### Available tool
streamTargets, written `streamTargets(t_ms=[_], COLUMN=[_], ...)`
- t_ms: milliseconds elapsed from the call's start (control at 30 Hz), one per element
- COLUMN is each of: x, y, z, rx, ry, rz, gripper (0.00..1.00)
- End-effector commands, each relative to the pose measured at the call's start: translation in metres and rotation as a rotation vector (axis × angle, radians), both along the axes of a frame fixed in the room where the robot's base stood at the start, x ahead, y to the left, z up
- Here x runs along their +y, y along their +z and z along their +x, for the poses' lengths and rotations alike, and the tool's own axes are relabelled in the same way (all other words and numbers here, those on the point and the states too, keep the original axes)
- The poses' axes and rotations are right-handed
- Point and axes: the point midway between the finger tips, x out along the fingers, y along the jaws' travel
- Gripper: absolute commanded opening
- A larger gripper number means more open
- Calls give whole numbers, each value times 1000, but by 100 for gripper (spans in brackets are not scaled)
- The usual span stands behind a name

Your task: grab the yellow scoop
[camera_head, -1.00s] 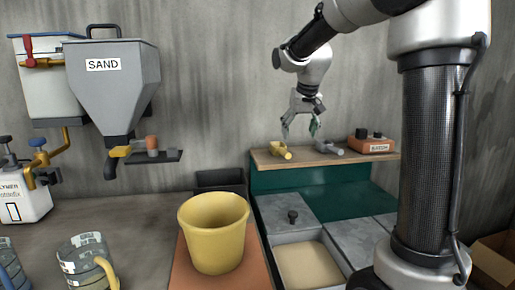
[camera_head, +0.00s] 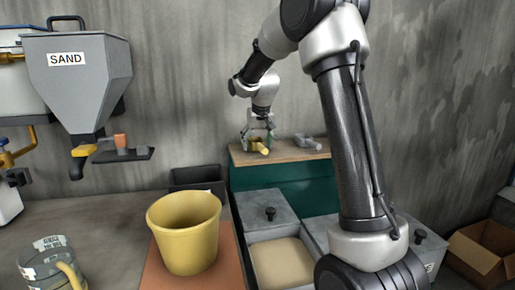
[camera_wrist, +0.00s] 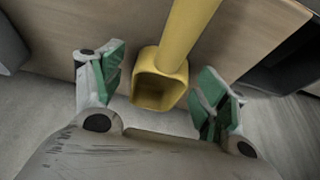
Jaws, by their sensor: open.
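The yellow scoop (camera_head: 260,148) lies on the wooden shelf (camera_head: 290,155) in the head view. In the wrist view its square open bowl (camera_wrist: 158,92) faces the camera, and its handle (camera_wrist: 188,30) runs up and to the right. My gripper (camera_head: 258,137) is at the scoop, above the shelf. In the wrist view my gripper (camera_wrist: 160,85) is open, with its green finger pads on either side of the bowl. Gaps show between the pads and the bowl, so it holds nothing.
A grey scoop (camera_head: 306,142) lies to the right on the same shelf. Below are grey-lidded bins and an open bin of pale powder (camera_head: 283,262). A yellow bucket (camera_head: 185,232) stands on an orange board (camera_head: 222,262). A sand hopper (camera_head: 80,72) hangs at left.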

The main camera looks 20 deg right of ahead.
Motion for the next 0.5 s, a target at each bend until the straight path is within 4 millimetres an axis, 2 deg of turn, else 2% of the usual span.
streamTargets(t_ms=[100, 167, 400, 500], x=[0, 0, 0, 0], y=[0, 0, 0, 1], z=[0, 0, 0, 0], rx=[0, 0, 0, 0], ry=[0, 0, 0, 0], rz=[0, 0, 0, 0], gripper=[74, 65, 24, 24])
